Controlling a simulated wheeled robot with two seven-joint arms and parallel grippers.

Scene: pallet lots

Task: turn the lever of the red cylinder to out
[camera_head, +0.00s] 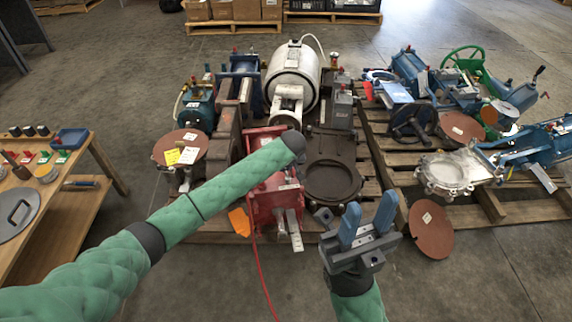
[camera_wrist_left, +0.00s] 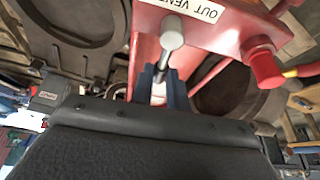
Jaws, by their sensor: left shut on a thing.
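The red cylinder (camera_head: 262,203) is a red unit with a plate frame at the front middle of the near pallet in the head view. Its red plate (camera_wrist_left: 213,40) also fills the upper middle of the left wrist view, with a white label (camera_wrist_left: 197,8) reading "OUT VENT". The metal lever (camera_wrist_left: 166,55) hangs from a round grey head below this label. My left gripper (camera_wrist_left: 161,88) is shut on the lever, its two blue fingers on either side. In the head view my left arm hides that gripper and the lever. My right gripper (camera_head: 368,225) is open and empty, right of the red cylinder.
A dark round-topped casting (camera_head: 331,180) stands just right of the red cylinder. A brown disc (camera_head: 430,229) leans by the right pallet. A red cap (camera_wrist_left: 265,68) juts out beside the lever. A wooden bench (camera_head: 75,215) stands left. The front floor is clear apart from a red hose.

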